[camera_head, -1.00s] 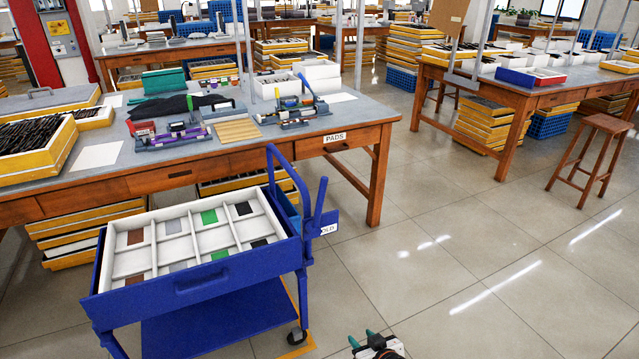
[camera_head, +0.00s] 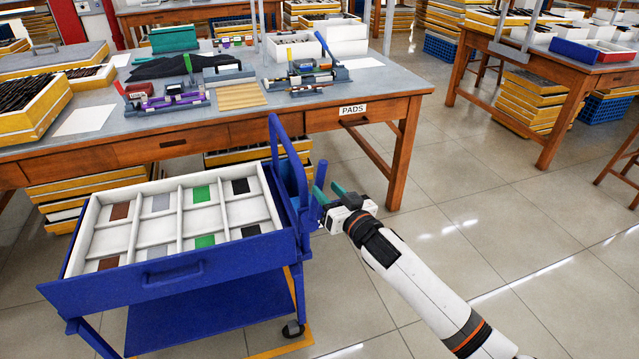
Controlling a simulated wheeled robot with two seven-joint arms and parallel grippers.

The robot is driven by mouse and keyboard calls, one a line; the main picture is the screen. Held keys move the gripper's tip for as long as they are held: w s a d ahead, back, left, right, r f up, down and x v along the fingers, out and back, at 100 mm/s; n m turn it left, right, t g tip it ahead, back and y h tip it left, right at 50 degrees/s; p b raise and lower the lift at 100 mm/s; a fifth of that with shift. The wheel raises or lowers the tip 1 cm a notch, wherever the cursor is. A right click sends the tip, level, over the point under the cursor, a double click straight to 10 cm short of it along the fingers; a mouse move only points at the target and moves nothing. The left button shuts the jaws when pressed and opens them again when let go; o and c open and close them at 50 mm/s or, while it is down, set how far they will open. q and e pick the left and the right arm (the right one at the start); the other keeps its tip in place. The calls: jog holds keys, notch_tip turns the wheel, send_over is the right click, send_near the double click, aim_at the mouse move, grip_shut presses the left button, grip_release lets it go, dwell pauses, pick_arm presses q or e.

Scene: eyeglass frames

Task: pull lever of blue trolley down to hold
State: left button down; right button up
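The blue trolley (camera_head: 180,283) stands in front of the workbench, with a white compartment tray (camera_head: 150,238) on top and a blue handle frame (camera_head: 289,150) at its right end. The blue lever (camera_head: 314,211) is beside that frame. Its upper part and the sign by it are largely hidden by my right gripper (camera_head: 327,176). The gripper reaches in from the lower right, with its two teal fingers apart at the lever. I cannot tell whether the lever lies between the fingers or whether they touch it. My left gripper is not in view.
The workbench (camera_head: 90,118) with a PADS label stands close behind the trolley, its right leg near my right gripper. Another bench (camera_head: 545,70) and part of a stool (camera_head: 622,165) are at the right. The tiled floor (camera_head: 490,205) between is clear.

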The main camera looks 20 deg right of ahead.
aim_at(322, 185)
jog(key=shift+x, duration=2.3)
jog(key=shift+c, duration=0.2)
grip_shut()
